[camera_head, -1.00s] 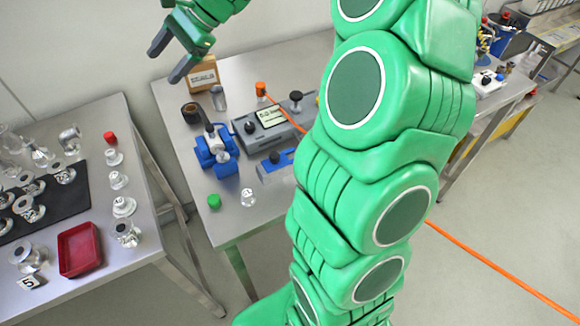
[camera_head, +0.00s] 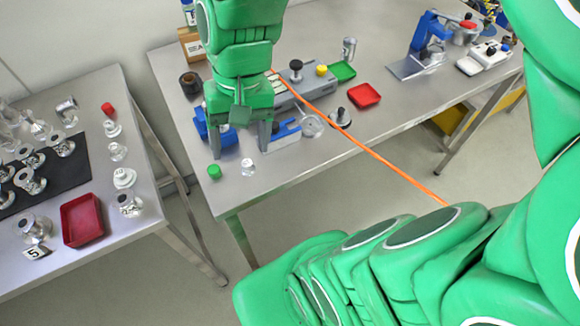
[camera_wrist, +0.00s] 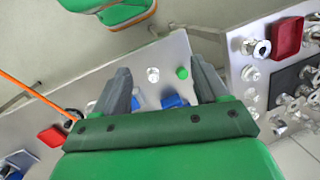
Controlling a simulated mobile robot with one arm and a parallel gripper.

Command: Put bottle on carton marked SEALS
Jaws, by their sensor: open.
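A brown cardboard carton (camera_head: 194,48) stands at the back left of the middle steel table in the head view. Its white label shows only the start of a word, which fits SEALS; my arm covers its right part. A small bottle with a blue and yellow label (camera_head: 188,14) shows just above the carton, cut by the top edge. I cannot tell whether it stands on the carton or behind it. My gripper (camera_head: 240,142) is open and points down over the front left of this table, apart from both. In the wrist view my gripper (camera_wrist: 163,88) is empty.
A green cap (camera_head: 214,171) and a small clear part (camera_head: 248,167) lie near the front edge below my gripper. A blue clamp (camera_head: 216,128) stands behind it. An orange cable (camera_head: 370,150) crosses the table. The left table (camera_head: 150,205) holds metal fittings and a red tray (camera_head: 82,220).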

